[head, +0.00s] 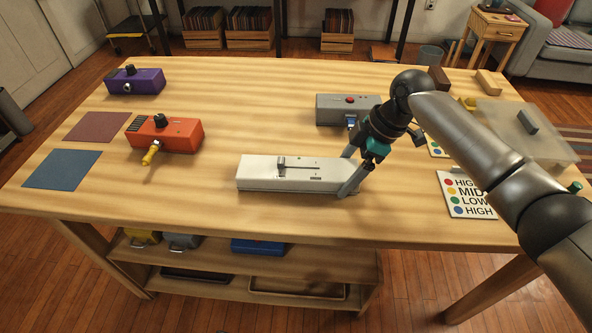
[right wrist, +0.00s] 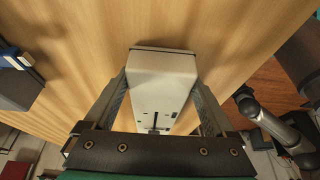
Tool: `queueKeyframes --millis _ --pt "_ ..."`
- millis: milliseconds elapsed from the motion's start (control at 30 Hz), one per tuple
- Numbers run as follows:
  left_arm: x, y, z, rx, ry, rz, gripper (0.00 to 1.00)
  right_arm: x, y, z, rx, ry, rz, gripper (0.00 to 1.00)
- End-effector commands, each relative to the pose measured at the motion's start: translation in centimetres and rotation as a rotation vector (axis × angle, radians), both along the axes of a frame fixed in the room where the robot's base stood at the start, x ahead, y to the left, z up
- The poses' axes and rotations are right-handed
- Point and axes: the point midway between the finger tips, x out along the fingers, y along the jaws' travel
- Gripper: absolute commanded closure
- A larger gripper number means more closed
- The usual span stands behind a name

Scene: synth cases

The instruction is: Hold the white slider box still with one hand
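The white slider box (head: 300,174) lies flat near the front middle of the table, its dark slider knob in a slot on top. My right gripper (head: 351,172) comes down over its right end, one finger on the far side and one on the near side. In the right wrist view the white slider box (right wrist: 162,80) sits between the two fingers (right wrist: 161,80). The fingertips appear to rest against both long sides, so the gripper looks shut on the box. My left gripper does not show in the head view.
An orange box (head: 180,136) with a yellow plug, a purple box (head: 135,82) and a grey box (head: 340,107) stand behind. Red and blue mats (head: 62,169) lie left.

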Motion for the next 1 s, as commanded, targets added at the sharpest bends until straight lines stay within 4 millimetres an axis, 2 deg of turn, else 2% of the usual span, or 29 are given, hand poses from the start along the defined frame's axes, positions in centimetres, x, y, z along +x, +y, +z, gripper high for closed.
queueKeyframes --millis 100,333,433,567,800,1000 --pt "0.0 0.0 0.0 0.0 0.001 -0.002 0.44 0.0 0.0 0.0 0.0 0.0 0.0 0.0" --pt "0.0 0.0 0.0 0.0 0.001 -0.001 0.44 0.0 -0.1 0.1 0.0 -0.001 0.0 0.0" --pt "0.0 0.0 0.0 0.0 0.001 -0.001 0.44 0.1 -0.4 0.9 0.0 -0.002 -0.001 0.0" --pt "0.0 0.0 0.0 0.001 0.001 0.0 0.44 0.2 -1.2 3.0 0.0 -0.005 -0.001 0.0" --pt "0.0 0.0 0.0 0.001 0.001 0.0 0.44 0.2 -3.2 7.8 0.0 -0.004 -0.002 0.0" --pt "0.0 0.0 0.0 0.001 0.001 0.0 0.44 0.2 -4.3 10.4 0.0 -0.002 0.0 0.0"
